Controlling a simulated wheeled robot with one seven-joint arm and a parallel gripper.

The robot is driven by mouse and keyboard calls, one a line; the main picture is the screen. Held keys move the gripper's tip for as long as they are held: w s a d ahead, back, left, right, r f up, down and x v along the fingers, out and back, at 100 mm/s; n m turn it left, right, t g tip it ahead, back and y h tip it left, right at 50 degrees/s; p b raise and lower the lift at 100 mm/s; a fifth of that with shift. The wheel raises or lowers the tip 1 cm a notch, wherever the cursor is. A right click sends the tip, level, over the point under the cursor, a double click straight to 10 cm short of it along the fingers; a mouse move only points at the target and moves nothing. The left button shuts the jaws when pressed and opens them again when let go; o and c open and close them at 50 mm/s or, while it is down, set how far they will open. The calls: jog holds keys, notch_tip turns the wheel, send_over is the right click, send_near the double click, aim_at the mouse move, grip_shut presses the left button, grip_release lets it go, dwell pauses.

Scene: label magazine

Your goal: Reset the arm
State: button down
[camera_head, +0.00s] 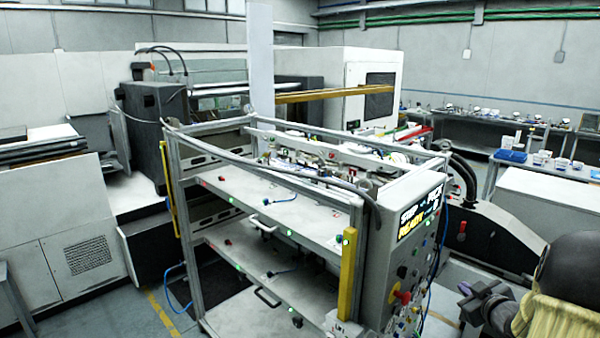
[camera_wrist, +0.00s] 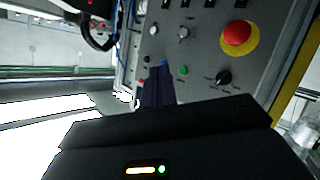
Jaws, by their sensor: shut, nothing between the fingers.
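My gripper (camera_head: 466,291) is at the lower right of the head view, in front of and to the right of the machine's control panel (camera_head: 405,262). In the wrist view its dark fingers (camera_wrist: 161,68) are together and hold nothing. They point toward the grey panel face, which carries a red mushroom button (camera_wrist: 237,33) on a yellow ring, a green button (camera_wrist: 183,70) and black knobs. I cannot tell the exact gap between the fingertips and the panel; no contact is clear. My arm fills the lower right corner of the head view.
The framed label magazine (camera_head: 290,200) with open shelves stands in the middle. A yellow guard strip (camera_head: 346,275) runs up its near corner. A white cabinet (camera_head: 545,205) and a bench with small items (camera_head: 540,158) are at the right. Floor shows at the lower left.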

jog(key=s+a+f+m+g+h+b, duration=0.1)
jog(key=s+a+f+m+g, duration=0.15)
jog(key=a, duration=0.55)
jog(key=s+a+f+m+g+b, duration=0.1)
jog(key=s+a+f+g, duration=0.15)
jog(key=a, duration=0.55)
jog(key=s+a+f+g+y+b, duration=0.1)
jog(key=s+a+f+g, duration=0.1)
jog(key=s+a, duration=0.5)
jog(key=s+a+f+m+g+y, duration=0.1)
jog(key=s+a+g, duration=0.3)
jog(key=s+a, duration=0.3)
jog(key=shift+s+a+f+b, duration=0.2)
jog(key=shift+a+f+b, duration=0.1)
jog(key=shift+f+b, duration=0.1)
